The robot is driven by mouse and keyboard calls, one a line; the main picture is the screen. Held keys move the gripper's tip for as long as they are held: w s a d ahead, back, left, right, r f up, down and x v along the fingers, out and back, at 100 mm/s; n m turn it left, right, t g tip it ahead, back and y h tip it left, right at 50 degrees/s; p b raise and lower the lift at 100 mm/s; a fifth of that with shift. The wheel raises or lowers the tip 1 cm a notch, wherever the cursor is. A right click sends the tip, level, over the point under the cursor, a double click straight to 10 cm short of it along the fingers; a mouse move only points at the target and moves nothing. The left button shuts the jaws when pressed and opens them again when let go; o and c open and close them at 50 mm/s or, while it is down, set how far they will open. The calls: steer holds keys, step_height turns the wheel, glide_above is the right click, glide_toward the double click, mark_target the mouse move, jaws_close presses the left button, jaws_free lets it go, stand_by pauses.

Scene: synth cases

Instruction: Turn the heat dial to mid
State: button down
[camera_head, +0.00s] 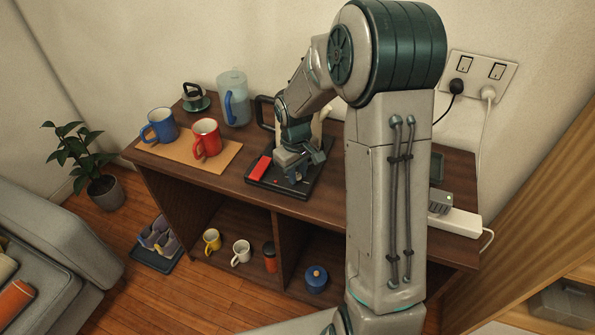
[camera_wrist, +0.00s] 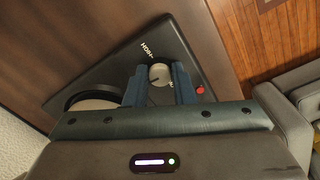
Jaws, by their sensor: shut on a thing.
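The heat dial (camera_wrist: 159,74) is a small pale round knob on a black base plate (camera_wrist: 105,72), seen in the wrist view. In the head view my gripper (camera_head: 300,172) is low over the black base (camera_head: 262,184), and hides the dial. A pale kettle with a black handle (camera_head: 264,111) stands behind it, partly hidden.
A red block-like patch (camera_head: 258,168) lies at the base's left. A blue mug (camera_head: 160,126) and red mug (camera_head: 206,139) stand on a tan mat (camera_head: 222,160). A pale jug (camera_head: 233,98) is behind. A white power strip (camera_head: 455,221) is at right.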

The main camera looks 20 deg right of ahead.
steer(key=shift+r, duration=0.1)
steer(key=shift+w, duration=0.1)
stand_by(0.4)
steer(key=c, duration=1.2)
jaws_free()
steer(key=shift+c, duration=0.2)
step_height(320, 180, up, 14)
steer(key=shift+s+a, duration=0.2)
steer(key=shift+a, duration=0.05)
steer(key=s+r+m+t, duration=0.1)
steer(key=s+m, duration=0.4)
steer(key=s, duration=1.6)
steer(key=shift+s+t, duration=0.2)
steer(key=shift+t, duration=0.7)
